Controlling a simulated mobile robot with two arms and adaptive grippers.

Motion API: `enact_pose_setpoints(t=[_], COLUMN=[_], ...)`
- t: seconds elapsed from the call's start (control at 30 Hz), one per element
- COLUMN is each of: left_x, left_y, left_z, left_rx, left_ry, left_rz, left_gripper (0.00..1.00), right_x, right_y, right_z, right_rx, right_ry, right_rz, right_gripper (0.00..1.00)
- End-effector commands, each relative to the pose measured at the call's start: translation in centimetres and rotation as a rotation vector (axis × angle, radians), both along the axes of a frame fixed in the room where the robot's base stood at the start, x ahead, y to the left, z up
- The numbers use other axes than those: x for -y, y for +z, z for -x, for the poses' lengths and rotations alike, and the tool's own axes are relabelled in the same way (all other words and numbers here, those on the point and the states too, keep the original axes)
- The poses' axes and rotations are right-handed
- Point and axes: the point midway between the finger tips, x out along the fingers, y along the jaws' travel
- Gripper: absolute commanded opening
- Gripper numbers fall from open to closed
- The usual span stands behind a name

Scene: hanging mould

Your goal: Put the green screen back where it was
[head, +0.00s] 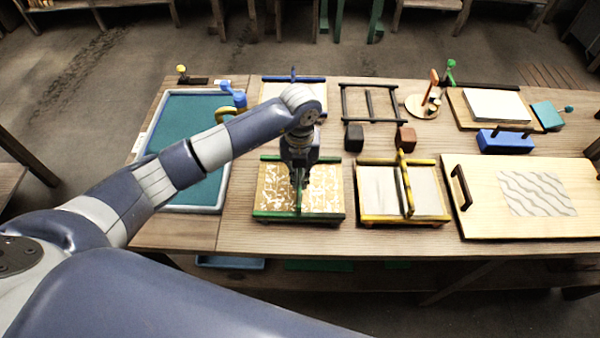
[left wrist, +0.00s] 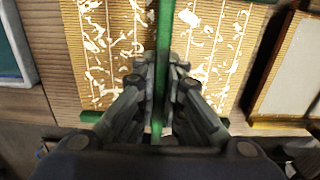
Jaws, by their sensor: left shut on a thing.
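The green screen (head: 270,214) is a golden mesh panel with white flecks, green bars along its far and near edges and a green middle bar. It lies flat at the near middle of the table; I cannot tell whether it touches the tabletop. My left gripper (head: 299,190) comes down over it and is shut on the green middle bar. In the left wrist view the fingers (left wrist: 164,72) pinch the green bar (left wrist: 163,35) from both sides, with mesh on either side. The gripper hides part of the panel. My right gripper is not in view.
A teal-bottomed tray (head: 218,207) is close on the left. A yellow-barred screen (head: 375,193) is close on the right. Behind are a blue-barred screen (head: 275,91), a black frame (head: 344,100) and dark and brown blocks (head: 354,138). A wide board (head: 480,215) lies farther right.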

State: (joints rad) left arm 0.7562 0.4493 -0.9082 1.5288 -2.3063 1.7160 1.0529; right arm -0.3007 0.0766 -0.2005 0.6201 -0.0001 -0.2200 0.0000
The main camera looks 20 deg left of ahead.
Motion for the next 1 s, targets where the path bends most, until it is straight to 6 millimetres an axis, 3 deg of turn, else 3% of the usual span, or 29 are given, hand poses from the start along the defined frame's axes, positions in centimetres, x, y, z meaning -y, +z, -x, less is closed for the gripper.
enact_pose_setpoints(t=[0.2, 0.3, 0.33, 0.8, 1.0], left_x=[0.0, 0.0, 0.0, 0.0, 0.0], left_y=[-0.6, -0.4, -0.4, 0.5, 4.4], left_z=[0.0, 0.0, 0.0, -0.1, -0.2], left_rx=[0.000, 0.000, 0.000, 0.003, 0.007], left_ry=[0.000, 0.000, 0.000, 0.000, -0.001], left_rz=[0.000, 0.000, 0.000, 0.001, 0.000], left_gripper=[0.00, 0.27, 0.29, 0.29, 0.29], right_x=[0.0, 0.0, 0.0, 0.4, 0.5], right_y=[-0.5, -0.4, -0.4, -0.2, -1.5], right_z=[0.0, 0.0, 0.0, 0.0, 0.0], right_rx=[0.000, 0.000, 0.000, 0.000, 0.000], right_ry=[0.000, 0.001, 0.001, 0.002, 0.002], right_rz=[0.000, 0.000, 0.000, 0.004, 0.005], right_gripper=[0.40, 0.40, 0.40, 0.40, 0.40])
